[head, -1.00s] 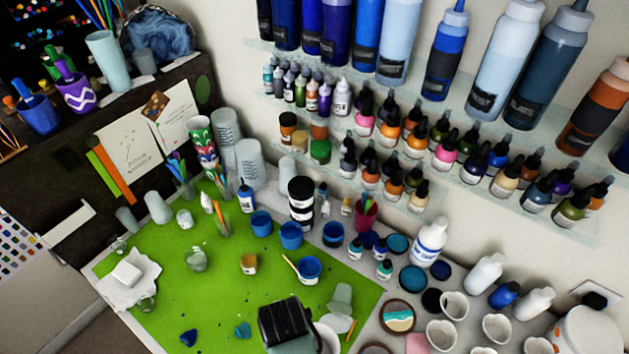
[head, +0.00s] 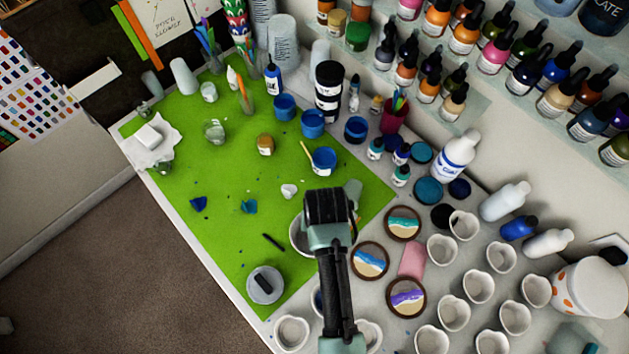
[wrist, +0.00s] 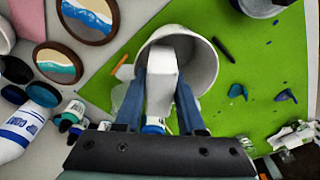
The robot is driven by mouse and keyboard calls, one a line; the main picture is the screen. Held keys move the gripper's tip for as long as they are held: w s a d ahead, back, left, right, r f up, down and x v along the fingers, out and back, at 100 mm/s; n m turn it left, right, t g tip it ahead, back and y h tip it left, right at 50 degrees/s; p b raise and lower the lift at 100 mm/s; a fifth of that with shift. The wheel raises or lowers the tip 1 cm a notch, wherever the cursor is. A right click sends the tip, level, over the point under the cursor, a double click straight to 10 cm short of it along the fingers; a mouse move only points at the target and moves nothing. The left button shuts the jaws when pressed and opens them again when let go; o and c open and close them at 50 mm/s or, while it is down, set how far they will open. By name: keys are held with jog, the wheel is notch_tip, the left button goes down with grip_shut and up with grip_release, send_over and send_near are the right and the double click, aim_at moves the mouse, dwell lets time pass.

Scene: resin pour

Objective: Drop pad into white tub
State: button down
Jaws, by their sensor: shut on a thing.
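My gripper (wrist: 163,88) is shut on a white pad (wrist: 163,68), a pale block between its two blue fingers in the wrist view. The white tub (wrist: 206,56) lies behind the pad there, and the pad overlaps its open mouth. I cannot tell how deep the pad reaches into it. In the head view the white tub (head: 301,240) stands at the mat's right edge, partly hidden by my arm. My gripper (head: 327,205) is over it, with fingertips and pad hidden.
A round light container (head: 265,293) holding something dark stands at the mat's front corner. Painted discs (head: 403,223) and several white cups (head: 442,249) crowd the right. A white bottle (head: 457,155) stands behind.

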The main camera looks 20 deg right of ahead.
jog(key=shift+a+f, duration=0.15)
jog(key=shift+a, duration=0.05)
jog(key=shift+c, duration=2.2)
grip_release()
jog(key=shift+d, duration=0.1)
jog(key=shift+d, duration=0.15)
jog(key=shift+r, duration=0.5)
notch_tip(320, 180, up, 12)
jog(key=s+a+b, duration=0.1)
jog(key=shift+s, duration=0.2)
jog(key=shift+a, duration=0.1)
